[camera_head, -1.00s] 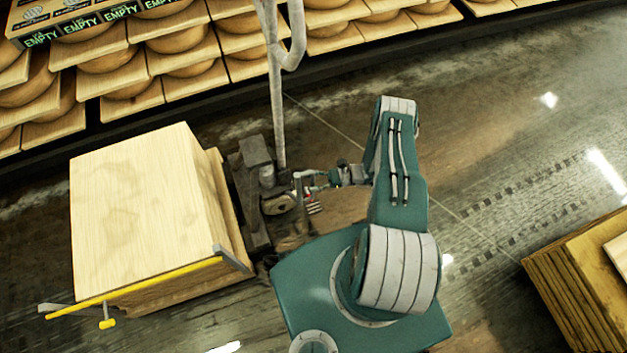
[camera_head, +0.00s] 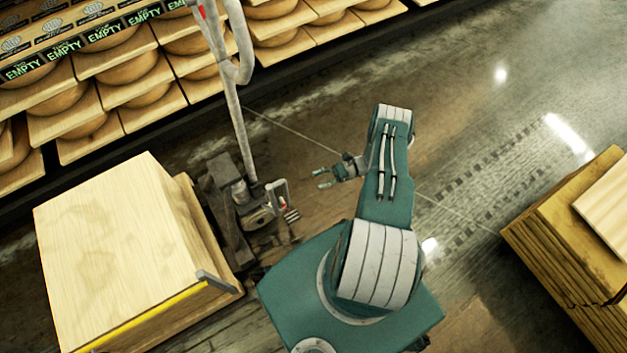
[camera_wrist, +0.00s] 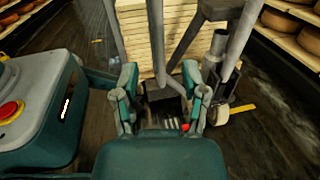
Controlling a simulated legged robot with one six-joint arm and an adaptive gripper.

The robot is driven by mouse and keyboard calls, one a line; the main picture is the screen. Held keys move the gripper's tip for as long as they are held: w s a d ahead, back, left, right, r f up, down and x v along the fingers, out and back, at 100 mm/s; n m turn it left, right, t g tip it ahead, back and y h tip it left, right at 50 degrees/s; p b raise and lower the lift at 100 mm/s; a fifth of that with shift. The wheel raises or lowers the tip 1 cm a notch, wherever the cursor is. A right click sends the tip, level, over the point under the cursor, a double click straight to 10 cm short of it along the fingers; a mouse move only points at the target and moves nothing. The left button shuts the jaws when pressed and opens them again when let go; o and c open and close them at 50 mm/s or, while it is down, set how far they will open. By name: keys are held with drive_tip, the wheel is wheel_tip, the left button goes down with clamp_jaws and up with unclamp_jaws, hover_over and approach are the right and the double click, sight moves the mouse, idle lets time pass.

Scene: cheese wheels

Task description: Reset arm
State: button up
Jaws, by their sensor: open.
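My gripper (camera_head: 323,178) is at the end of my teal arm (camera_head: 392,175), left of the arm in the head view. Its jaws are open and nothing shows between them. It hangs in free air, apart from the grey pallet jack (camera_head: 238,200) to its left. In the wrist view, the two fingers of my gripper (camera_wrist: 162,108) frame the lower body of the jack, with its upright grey handle beyond.
A stack of wooden boards (camera_head: 110,245) sits on the jack at left, with a yellow bar (camera_head: 160,315) along its edge. Shelves of cheese wheels (camera_head: 148,80) line the back. More stacked boards (camera_head: 570,245) stand at right. The floor (camera_head: 470,120) behind the arm is clear.

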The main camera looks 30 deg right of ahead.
idle(0.4)
drive_tip(key=w+d+r+n+g+h, duration=0.1)
drive_tip(key=w+r+n+g+h, duration=0.2)
drive_tip(key=r, duration=0.6)
drive_tip(key=w+r+n+g+h, duration=0.1)
drive_tip(key=w+r+n+g, duration=0.15)
drive_tip(key=w+r, duration=0.45)
drive_tip(key=s+a+r+n+h, duration=0.1)
drive_tip(key=a+r+n+h, duration=0.15)
drive_tip(key=r, duration=0.65)
drive_tip(key=a+r+n+h, duration=0.2)
drive_tip(key=r+h, duration=0.1)
drive_tip(key=r, duration=0.6)
drive_tip(key=s+a+r+n+h, duration=0.3)
drive_tip(key=r, duration=0.6)
drive_tip(key=s+a+r+n+t+h, duration=0.2)
drive_tip(key=s+a+r+n+t, duration=0.1)
drive_tip(key=s+r, duration=0.4)
drive_tip(key=s+a+r+n+t+h, duration=0.3)
drive_tip(key=s+r, duration=0.4)
drive_tip(key=s, duration=0.4)
drive_tip(key=shift+a+n+t, duration=0.7)
drive_tip(key=shift+t, duration=0.15)
